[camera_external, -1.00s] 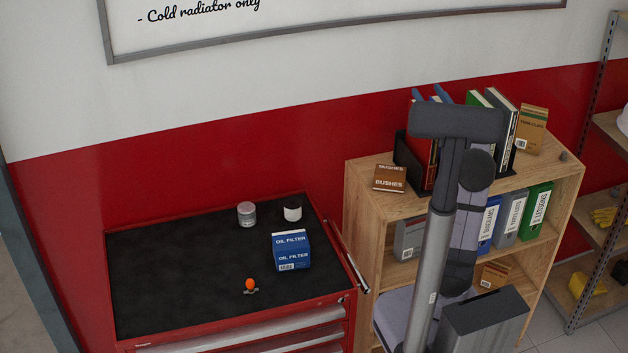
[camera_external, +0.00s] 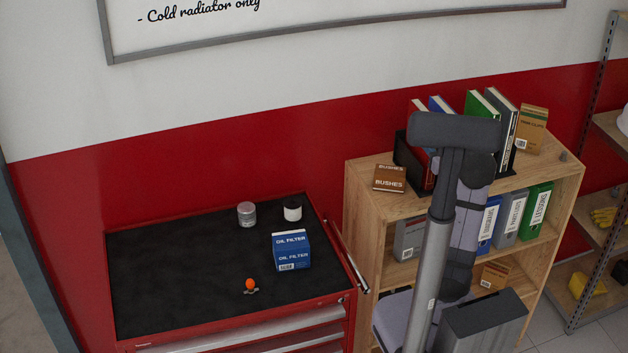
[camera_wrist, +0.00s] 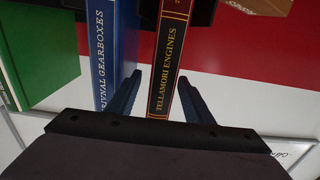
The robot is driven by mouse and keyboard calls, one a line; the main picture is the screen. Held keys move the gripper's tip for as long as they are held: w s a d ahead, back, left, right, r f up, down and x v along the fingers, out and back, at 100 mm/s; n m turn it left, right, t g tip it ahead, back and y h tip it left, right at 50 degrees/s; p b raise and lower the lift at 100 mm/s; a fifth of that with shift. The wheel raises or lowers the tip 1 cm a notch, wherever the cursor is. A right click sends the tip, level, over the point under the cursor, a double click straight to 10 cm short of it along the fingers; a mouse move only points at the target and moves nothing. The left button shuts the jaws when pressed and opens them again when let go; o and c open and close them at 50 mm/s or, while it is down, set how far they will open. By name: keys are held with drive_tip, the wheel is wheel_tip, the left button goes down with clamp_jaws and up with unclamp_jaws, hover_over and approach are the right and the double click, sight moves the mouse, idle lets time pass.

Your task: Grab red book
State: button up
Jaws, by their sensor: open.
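The red book (camera_wrist: 168,70), with a dark red and black spine reading "Tellamori Engines", stands upright in the wrist view. In the external view its top (camera_external: 416,105) shows above my arm, at the left of the bookshelf's top row. My gripper (camera_wrist: 160,76) is open, with one blue finger on each side of the red spine. The left finger lies between the red book and the blue book (camera_wrist: 112,45). I cannot tell whether either finger touches the red book. In the external view my arm hides the fingers.
A green book (camera_wrist: 40,60) stands farther left in the wrist view. The wooden shelf (camera_external: 368,195) also carries a dark bookend, a brown "Bushes" box (camera_external: 389,183) and another brown box (camera_external: 531,128). The red tool cabinet (camera_external: 230,190) is to the left.

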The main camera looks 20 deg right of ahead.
sight(424, 127)
drive_tip(key=shift+w+a+r+p, duration=0.1)
drive_tip(key=shift+w+p, duration=0.3)
drive_tip(key=shift+w, duration=0.1)
drive_tip(key=shift+w+f+p, duration=0.2)
drive_tip(key=shift+w+p, duration=0.7)
drive_tip(key=shift+w, duration=1.2)
clamp_jaws()
drive_tip(key=shift+r, duration=0.2)
